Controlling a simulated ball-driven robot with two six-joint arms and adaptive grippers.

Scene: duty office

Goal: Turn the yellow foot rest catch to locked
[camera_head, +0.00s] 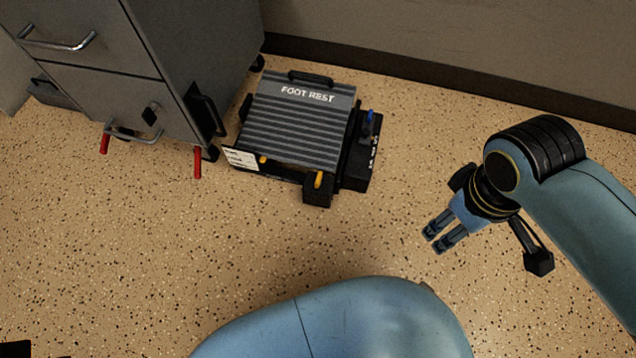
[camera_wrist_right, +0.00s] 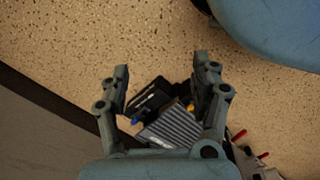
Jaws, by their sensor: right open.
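The foot rest (camera_head: 298,125) is a grey ribbed platform in a black frame on the floor, beside the cabinet. Its yellow catch (camera_head: 318,180) sits on a black block at the front right corner. A smaller yellow part (camera_head: 263,159) shows at the front left, by a white label. In the wrist view a yellow bit (camera_wrist_right: 190,107) shows at the edge of the foot rest (camera_wrist_right: 172,130). My right gripper (camera_head: 434,242) is open and empty, above the floor to the right of the foot rest, apart from it. My left gripper is not seen.
A blue lever (camera_head: 370,118) stands on the black box right of the foot rest. A grey cabinet (camera_head: 205,60) with handles stands at left, two red levers (camera_head: 197,163) near its base. The wall is behind. Speckled floor (camera_head: 250,245) in front is clear.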

